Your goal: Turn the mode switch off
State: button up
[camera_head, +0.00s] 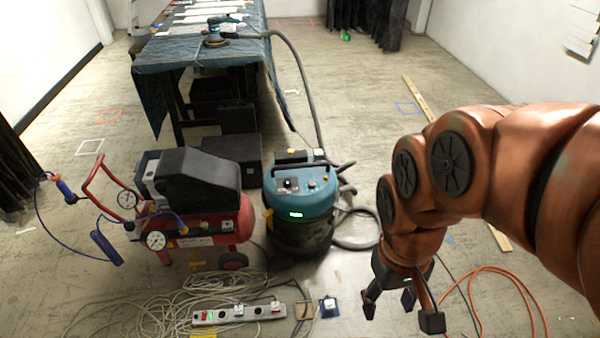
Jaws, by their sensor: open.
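A teal and black vacuum (302,205) stands upright on the floor in the middle of the view. Its black front panel (290,184) carries a small light-coloured knob, which may be the mode switch; its setting is too small to read. My gripper (400,308) hangs from my copper-coloured arm, low and to the right of the vacuum. Its dark fingers are spread open and empty, pointing down, apart from the vacuum.
A red and black compressor (195,195) with gauges stands left of the vacuum. A power strip (238,315) and tangled cables lie in front. A cloth-covered table (190,50) with a sander (215,32) is behind. An orange cable (500,270) lies at lower right.

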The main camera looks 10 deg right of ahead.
aim_at(287, 182)
jog(key=u, duration=0.75)
jog(key=i, duration=0.9)
jog(key=u, duration=0.05)
